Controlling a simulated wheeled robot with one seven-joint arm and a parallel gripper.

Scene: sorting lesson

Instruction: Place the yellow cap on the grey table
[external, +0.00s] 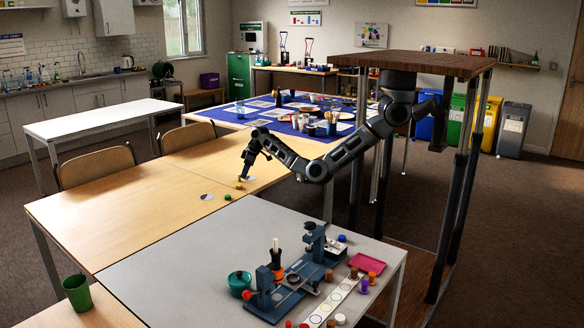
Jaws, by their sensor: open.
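The yellow cap (239,185) appears as a small yellow piece on the light wooden table (150,200), near its right edge. My gripper (243,178) points down just above the yellow cap, very close to it. The jaws are open; at this size I cannot tell whether they touch the cap or stand around it. The grey table (165,272) stands in front of the wooden one, and its left half is bare.
A small green piece (227,197) and a grey-white disc (206,197) lie beside the cap. The grey table's right half holds a blue fixture (300,275), a teal pot (239,283), a white strip with circles (335,300) and a pink tray (367,262).

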